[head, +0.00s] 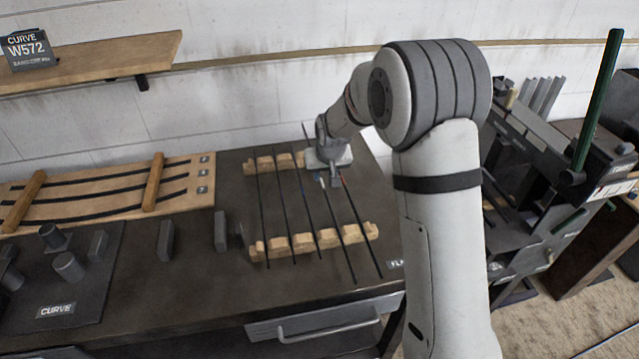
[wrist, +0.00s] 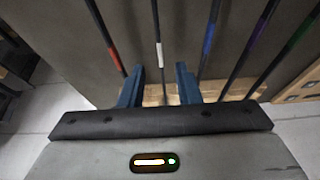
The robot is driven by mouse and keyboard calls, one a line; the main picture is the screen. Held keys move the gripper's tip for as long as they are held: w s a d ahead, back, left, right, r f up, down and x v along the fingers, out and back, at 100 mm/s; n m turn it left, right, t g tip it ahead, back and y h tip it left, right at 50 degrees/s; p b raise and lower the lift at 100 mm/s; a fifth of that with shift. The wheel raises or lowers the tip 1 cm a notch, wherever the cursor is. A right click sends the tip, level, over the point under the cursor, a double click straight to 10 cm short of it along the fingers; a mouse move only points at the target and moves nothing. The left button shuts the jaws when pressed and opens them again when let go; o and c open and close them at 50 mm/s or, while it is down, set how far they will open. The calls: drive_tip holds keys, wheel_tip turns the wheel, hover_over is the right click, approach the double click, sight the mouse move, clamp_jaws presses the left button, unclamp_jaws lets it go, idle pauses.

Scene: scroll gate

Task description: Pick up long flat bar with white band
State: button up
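The long flat bar with a white band (wrist: 158,52) is dark and thin. In the wrist view it runs between the two fingers of my gripper (wrist: 160,82), which stand apart on either side of it. In the head view this bar (head: 338,229) lies across the wooden rack, second from the right. My gripper (head: 334,188) is over the bar's far part there, and my wrist hides its far end. I cannot tell how far above the bar the fingertips are.
Several similar bars lie alongside on the wooden rack (head: 304,243); a red-banded bar (wrist: 110,45) is left of the fingers and a blue-banded bar (wrist: 209,42) right. Dark blocks (head: 221,231) stand left on the table. The wall is behind.

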sight(323, 186)
drive_tip(key=x, duration=0.3)
drive_tip(key=shift+s+f+p, duration=0.1)
drive_tip(key=shift+f+p, duration=0.25)
drive_tip(key=shift+f+b, duration=0.25)
drive_tip(key=shift+b, duration=0.2)
drive_tip(key=shift+c, duration=0.2)
clamp_jaws()
idle(0.4)
